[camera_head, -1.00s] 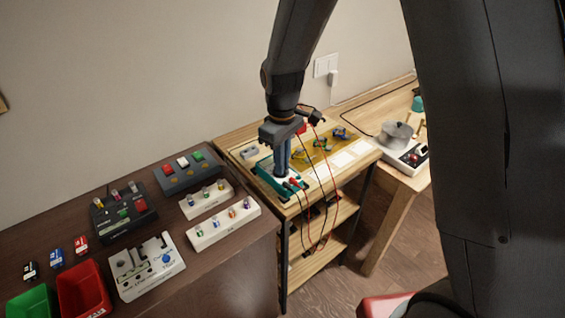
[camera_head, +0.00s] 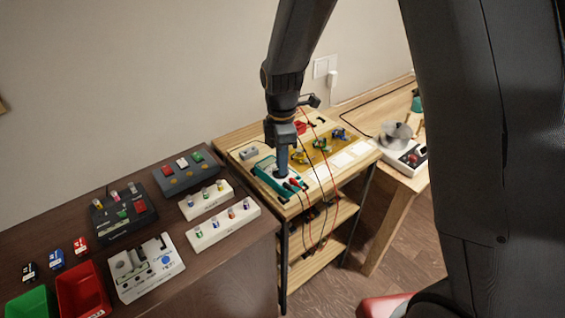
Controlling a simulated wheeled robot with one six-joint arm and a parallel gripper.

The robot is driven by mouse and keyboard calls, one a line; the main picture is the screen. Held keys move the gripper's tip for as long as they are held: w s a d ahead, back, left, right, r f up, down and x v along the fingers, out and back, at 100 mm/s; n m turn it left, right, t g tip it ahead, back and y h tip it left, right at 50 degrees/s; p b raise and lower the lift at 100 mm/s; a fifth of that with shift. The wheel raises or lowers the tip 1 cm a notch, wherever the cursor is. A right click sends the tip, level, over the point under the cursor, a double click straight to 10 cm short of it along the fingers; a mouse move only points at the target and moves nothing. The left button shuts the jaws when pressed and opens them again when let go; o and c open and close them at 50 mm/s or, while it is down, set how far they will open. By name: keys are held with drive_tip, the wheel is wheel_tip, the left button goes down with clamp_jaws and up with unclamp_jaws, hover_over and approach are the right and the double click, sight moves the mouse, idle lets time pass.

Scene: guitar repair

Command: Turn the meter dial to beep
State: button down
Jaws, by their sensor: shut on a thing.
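The meter (camera_head: 264,167) is a teal-edged box lying on the light wooden shelf top. My gripper (camera_head: 283,172) points down onto the meter's face and is shut at its dial. The dial itself is hidden under the fingers, so its setting cannot be read. Red and black probe plugs (camera_head: 295,184) sit at the meter's near end, with red and black leads running up and down from there.
A yellow mat (camera_head: 325,147) with several small parts lies behind the meter. On the dark table at left are white racks (camera_head: 224,228), a grey button box (camera_head: 187,168) and a red bin (camera_head: 82,290). A pot (camera_head: 396,134) stands at right.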

drive_tip(key=shift+n, duration=0.6)
drive_tip(key=c, duration=1.8)
unclamp_jaws()
drive_tip(key=shift+c, duration=0.2)
drive_tip(key=shift+r, duration=0.1)
wheel_tip(320, 180, up, 8)
drive_tip(key=b, duration=0.2)
drive_tip(key=shift+f, duration=0.2)
drive_tip(key=s+d+f+m+t, duration=0.1)
drive_tip(key=s+d+f+m, duration=0.2)
drive_tip(key=s+d+m, duration=1.1)
drive_tip(key=s+m, duration=0.1)
drive_tip(key=m, duration=0.5)
drive_tip(key=shift+s+d+m+b, duration=0.2)
drive_tip(key=shift+d+m+b, duration=0.15)
drive_tip(key=shift+m+b, duration=0.05)
